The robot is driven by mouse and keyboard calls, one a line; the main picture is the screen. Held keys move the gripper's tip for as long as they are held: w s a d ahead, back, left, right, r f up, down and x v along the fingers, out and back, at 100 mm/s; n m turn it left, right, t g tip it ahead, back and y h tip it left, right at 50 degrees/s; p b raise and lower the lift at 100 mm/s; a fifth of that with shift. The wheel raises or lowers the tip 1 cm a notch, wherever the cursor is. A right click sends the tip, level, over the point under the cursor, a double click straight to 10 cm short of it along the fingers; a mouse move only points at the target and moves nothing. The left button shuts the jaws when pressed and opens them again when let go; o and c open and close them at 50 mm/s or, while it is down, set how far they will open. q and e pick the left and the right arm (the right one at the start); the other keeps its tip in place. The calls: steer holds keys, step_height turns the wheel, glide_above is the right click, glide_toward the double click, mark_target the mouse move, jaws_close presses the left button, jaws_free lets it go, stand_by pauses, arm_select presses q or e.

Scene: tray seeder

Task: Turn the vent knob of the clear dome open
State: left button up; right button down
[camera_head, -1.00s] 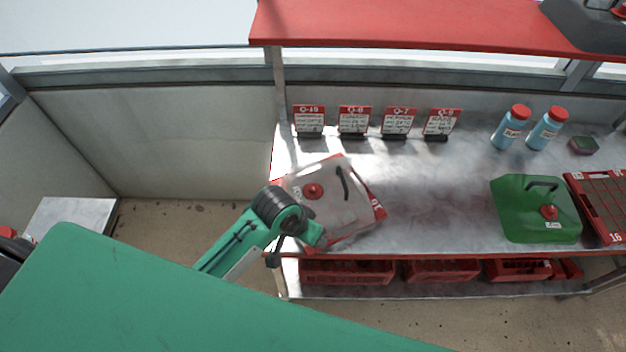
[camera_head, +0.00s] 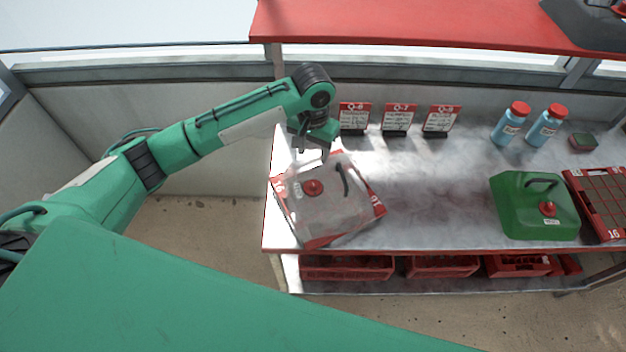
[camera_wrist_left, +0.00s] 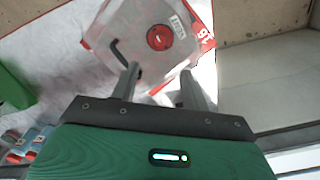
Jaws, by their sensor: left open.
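The clear dome (camera_head: 335,208) sits on a red tray (camera_head: 288,210) at the left end of the bench. Its red round vent knob (camera_head: 313,187) is on top, beside a dark curved handle (camera_head: 343,180). In the left wrist view the knob (camera_wrist_left: 159,37) lies beyond the fingertips, with the handle (camera_wrist_left: 118,52) to its left. My left gripper (camera_head: 312,152) is above the dome's far edge, apart from the knob. In the left wrist view its two fingers (camera_wrist_left: 162,80) are spread with nothing between them. My right gripper is in neither view.
A green dome (camera_head: 520,205) with its own red knob stands at the right, next to another red tray (camera_head: 590,190). Blue bottles (camera_head: 508,125) and label stands (camera_head: 397,118) line the back. The middle of the bench is clear. A red shelf (camera_head: 430,25) hangs above.

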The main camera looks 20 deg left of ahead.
mark_target(313, 183)
arm_select(q)
step_height(313, 183, down, 12)
steer(key=p, duration=0.3)
steer(key=shift+f, duration=0.2)
steer(key=shift+f+p, duration=0.3)
steer(key=shift+f, duration=0.3)
